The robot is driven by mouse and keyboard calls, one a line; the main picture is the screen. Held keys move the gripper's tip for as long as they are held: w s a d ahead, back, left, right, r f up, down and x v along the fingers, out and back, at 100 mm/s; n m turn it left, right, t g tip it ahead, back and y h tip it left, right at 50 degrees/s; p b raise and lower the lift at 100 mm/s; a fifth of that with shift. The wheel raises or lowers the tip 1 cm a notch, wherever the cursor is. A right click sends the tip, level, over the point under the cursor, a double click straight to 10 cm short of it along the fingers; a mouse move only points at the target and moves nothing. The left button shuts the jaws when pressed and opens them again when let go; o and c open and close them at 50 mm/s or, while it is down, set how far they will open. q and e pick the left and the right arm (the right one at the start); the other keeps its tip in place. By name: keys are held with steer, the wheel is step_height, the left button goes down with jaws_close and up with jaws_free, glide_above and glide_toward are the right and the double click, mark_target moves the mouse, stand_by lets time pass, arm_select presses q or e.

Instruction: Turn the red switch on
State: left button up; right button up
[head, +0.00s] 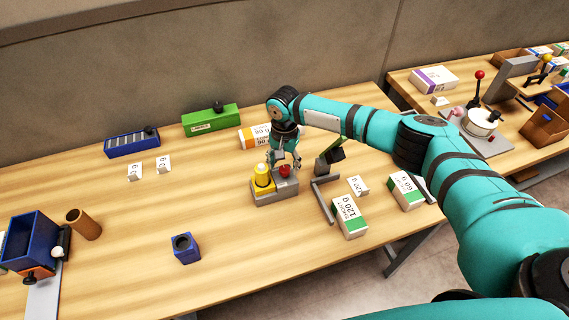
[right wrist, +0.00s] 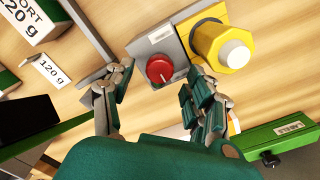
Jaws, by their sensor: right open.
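The red switch (head: 284,171) is a round red knob on a grey box (head: 263,199), beside a yellow part with a pale top (head: 262,175). In the right wrist view the red switch (right wrist: 160,68) shows a thin pale mark, and the yellow part (right wrist: 215,45) stands to its right. My right gripper (head: 285,160) is over the red switch from behind. In the right wrist view its open fingers (right wrist: 152,85) are to either side of the knob, with nothing held. I cannot tell whether they touch it. My left gripper is not in view.
A grey frame with a dark head (head: 322,195) stands just right of the box. A green box (head: 210,121) and a blue tray (head: 132,145) are at the back. A blue cup (head: 186,249) stands front left; the wood around it is clear.

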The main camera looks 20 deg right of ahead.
steer(key=shift+f, duration=0.85)
steer(key=shift+c, duration=0.4)
jaws_close()
